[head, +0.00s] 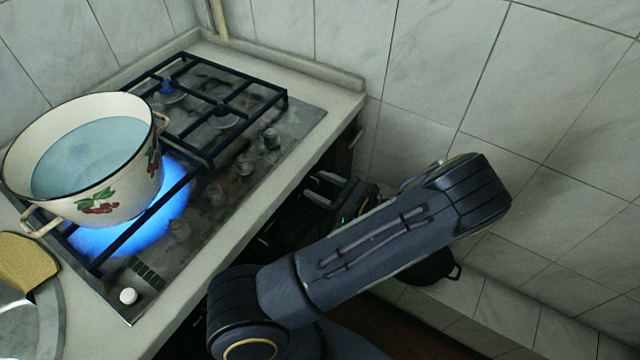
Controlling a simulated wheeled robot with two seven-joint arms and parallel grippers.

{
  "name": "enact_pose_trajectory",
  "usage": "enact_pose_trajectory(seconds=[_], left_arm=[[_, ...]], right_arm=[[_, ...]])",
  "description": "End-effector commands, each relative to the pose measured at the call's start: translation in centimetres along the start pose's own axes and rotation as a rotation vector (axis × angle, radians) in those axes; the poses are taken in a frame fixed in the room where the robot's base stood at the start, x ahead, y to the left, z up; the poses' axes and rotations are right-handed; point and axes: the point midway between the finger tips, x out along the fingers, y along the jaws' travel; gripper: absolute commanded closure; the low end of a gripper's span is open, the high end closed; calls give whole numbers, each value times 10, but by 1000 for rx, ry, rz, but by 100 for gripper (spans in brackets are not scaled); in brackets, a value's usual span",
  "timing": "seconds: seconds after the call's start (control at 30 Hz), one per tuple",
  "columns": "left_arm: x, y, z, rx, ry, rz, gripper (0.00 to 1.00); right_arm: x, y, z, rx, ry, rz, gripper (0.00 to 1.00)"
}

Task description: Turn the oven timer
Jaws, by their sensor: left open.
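The oven front (285,215) is a dark strip below the pale worktop edge, in shadow and partly behind my arm. I cannot make out the oven timer there. My left gripper (318,188) is at this dark front, just below the worktop edge, with its two pale fingers apart and nothing seen between them. Whether it touches the front is unclear. My right gripper is not in view.
A cream enamel pot (100,190) of water, with cherries on it, stands over a lit blue flame on the gas hob (205,200). Several knobs line the hob's right side. A dark object (437,272) lies behind my arm by the tiled wall.

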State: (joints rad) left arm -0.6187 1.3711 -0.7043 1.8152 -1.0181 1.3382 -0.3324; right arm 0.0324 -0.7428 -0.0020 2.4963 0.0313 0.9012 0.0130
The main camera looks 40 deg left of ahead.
Motion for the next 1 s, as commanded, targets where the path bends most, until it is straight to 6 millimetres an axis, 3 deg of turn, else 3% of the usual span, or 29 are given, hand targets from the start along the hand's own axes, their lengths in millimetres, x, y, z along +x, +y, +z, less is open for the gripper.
enact_pose_trajectory(seconds=[0.37,0.67,1.0], left_arm=[[7,0,0,0,1,-1,48],[7,0,0,0,1,-1,87],[7,0,1,51,1,0,88]], right_arm=[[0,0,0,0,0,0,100],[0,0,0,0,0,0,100],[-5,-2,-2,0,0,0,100]])
